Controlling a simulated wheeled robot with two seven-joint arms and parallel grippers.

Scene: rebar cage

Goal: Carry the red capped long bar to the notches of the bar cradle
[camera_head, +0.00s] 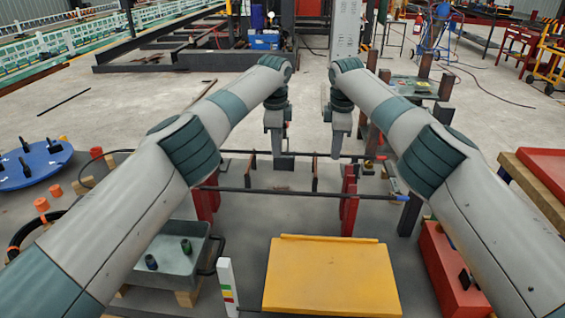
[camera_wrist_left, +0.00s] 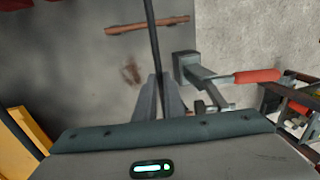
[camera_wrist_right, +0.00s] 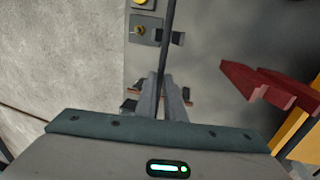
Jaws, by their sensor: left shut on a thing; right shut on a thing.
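A long dark bar (camera_head: 305,155) runs left to right below my two forward-reaching arms. My left gripper (camera_head: 277,151) and my right gripper (camera_head: 337,152) are both shut on it, well apart along its length. The bar shows between the left fingers in the left wrist view (camera_wrist_left: 152,40) and between the right fingers in the right wrist view (camera_wrist_right: 168,40). A small red spot shows near its right end, too small to tell as a cap. Red posts (camera_head: 349,205), apparently the cradle, stand nearer me; their notches are not clear.
A second dark bar (camera_head: 275,191) with a blue right end lies across the red posts. A grey bin (camera_head: 180,262) stands left and a red box (camera_head: 448,270) right. A red-handled clamp (camera_wrist_left: 255,77) is beside the left fingers.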

